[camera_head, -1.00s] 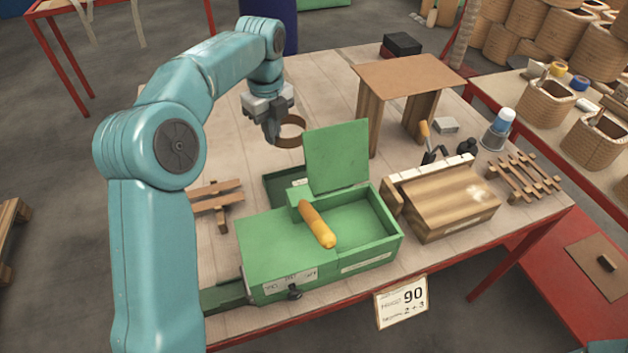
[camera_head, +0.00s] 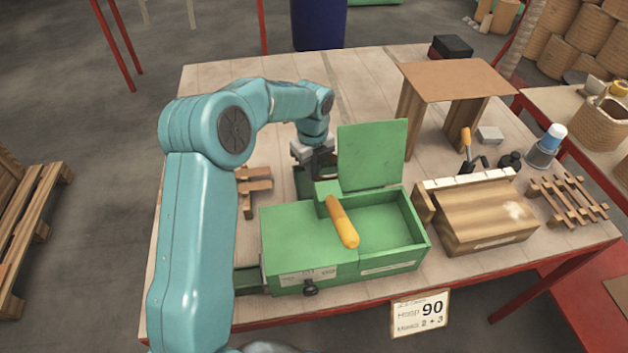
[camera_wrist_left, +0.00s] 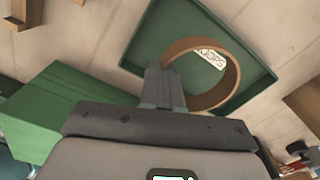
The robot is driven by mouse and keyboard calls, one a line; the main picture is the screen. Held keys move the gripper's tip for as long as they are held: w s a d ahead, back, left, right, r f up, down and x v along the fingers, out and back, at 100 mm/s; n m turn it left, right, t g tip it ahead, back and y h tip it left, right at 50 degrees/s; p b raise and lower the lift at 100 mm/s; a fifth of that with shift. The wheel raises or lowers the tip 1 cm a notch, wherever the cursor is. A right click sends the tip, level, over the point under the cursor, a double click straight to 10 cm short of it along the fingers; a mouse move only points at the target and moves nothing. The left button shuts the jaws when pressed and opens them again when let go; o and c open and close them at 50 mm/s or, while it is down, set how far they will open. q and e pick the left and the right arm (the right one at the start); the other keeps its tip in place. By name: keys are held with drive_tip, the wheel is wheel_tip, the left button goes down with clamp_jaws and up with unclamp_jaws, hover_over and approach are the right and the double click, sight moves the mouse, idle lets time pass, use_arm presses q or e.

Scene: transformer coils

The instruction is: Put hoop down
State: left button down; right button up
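The hoop, a brown ring (camera_wrist_left: 234,82), shows in the left wrist view over the dark green tray (camera_wrist_left: 262,88) with a "HOOPS" label (camera_wrist_left: 210,58). My left gripper (camera_wrist_left: 166,78) has its fingers closed on the near left part of the hoop's wall. I cannot tell whether the hoop touches the tray floor. My right gripper is not in view.
The green box (camera_head: 305,245) with its upright lid (camera_head: 372,155) and an orange-handled tool (camera_head: 342,222) stands in front of the gripper. A wooden block (camera_head: 485,215), a brown stand (camera_head: 455,80) and wooden slats (camera_head: 568,200) are to the right. The table's back left is clear.

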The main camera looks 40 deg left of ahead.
use_arm(q)
drive_tip(key=shift+w+f, duration=0.1)
drive_tip(key=shift+f, duration=2.15)
drive_tip(key=shift+f, duration=0.15)
drive_tip(key=c, duration=1.4)
unclamp_jaws()
drive_tip(key=shift+o, duration=0.2)
wheel_tip(320, 180, up, 12)
drive_tip(key=shift+r, duration=0.2)
drive_tip(key=shift+f, duration=0.1)
